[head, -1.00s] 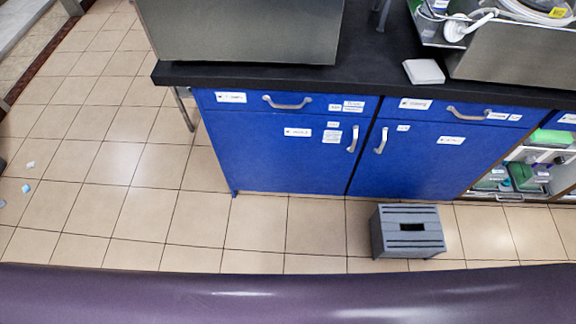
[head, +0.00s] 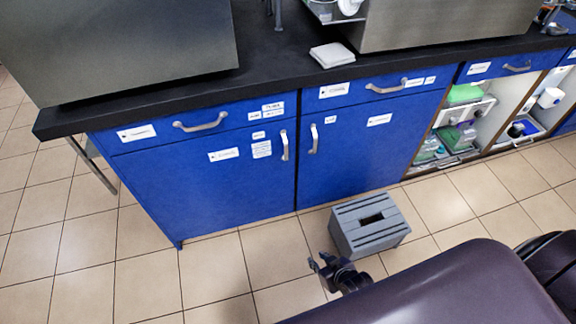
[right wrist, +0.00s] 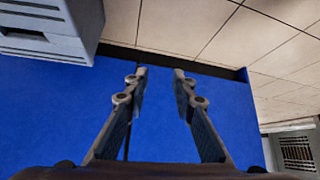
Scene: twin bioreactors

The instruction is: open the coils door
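Two closed blue cupboard doors stand side by side under the black counter: a left door (head: 210,185) and a right door (head: 360,150). Each has a vertical metal handle near their shared seam, the left handle (head: 284,146) and the right handle (head: 314,139). The door labels are too small to read, so I cannot tell which is the coils door. My right gripper (head: 322,264) is low in front of the cupboard, beside the stool. In the right wrist view it (right wrist: 160,75) is open and empty, facing blue panels (right wrist: 60,115). My left gripper is not in view.
A grey step stool (head: 370,240) stands on the tiled floor before the right door. Blue drawers with handles (head: 200,121) sit above the doors. Open shelves (head: 490,115) with supplies are at the right. Floor at the left is clear.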

